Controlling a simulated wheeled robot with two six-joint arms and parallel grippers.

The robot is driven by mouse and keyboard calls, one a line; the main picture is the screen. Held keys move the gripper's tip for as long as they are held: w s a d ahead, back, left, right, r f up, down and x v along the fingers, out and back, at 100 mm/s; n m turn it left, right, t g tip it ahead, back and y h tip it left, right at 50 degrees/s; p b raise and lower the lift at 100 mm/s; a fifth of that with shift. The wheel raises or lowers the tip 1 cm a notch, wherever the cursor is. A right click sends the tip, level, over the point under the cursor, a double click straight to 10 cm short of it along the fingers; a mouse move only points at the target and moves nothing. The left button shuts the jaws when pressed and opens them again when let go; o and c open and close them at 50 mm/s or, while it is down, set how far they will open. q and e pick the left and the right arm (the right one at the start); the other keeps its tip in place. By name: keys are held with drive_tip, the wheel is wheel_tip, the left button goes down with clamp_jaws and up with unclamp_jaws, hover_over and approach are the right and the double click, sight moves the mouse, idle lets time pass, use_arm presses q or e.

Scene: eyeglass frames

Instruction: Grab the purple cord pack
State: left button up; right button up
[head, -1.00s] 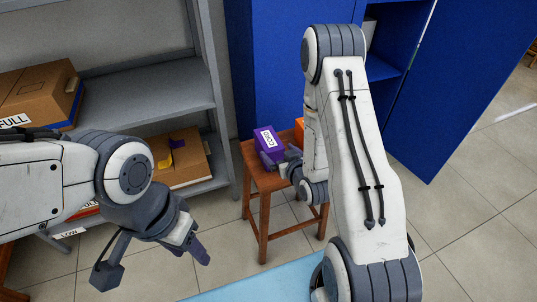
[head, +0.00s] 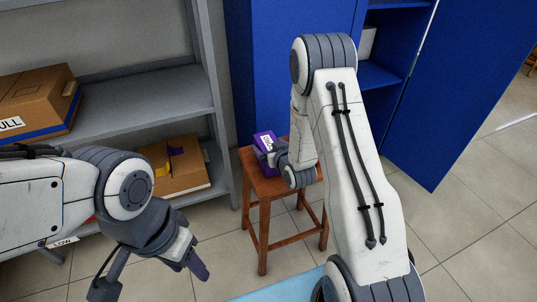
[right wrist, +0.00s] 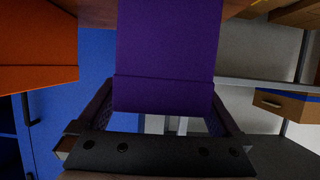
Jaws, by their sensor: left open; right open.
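The purple cord pack (head: 263,138) is a small purple box with a white label, upright on a wooden stool (head: 264,187). My right gripper (head: 270,154) is at the pack in the head view and covers part of it. In the right wrist view the purple pack (right wrist: 167,50) fills the middle and reaches between the spread fingers of the open right gripper (right wrist: 165,108); I cannot tell whether they touch it. My left gripper (head: 192,268) is open and empty, low in front of the shelf.
An orange box (right wrist: 38,45) is beside the pack in the right wrist view. A grey shelf (head: 150,98) with cardboard boxes (head: 178,165) is at left. A blue cabinet (head: 430,110) stands behind the stool. Tiled floor (head: 450,245) is free at right.

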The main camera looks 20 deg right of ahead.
drive_tip(key=c, duration=1.4)
wheel_tip(320, 180, up, 10)
drive_tip(key=shift+r+p, duration=0.1)
drive_tip(key=shift+p, duration=0.85)
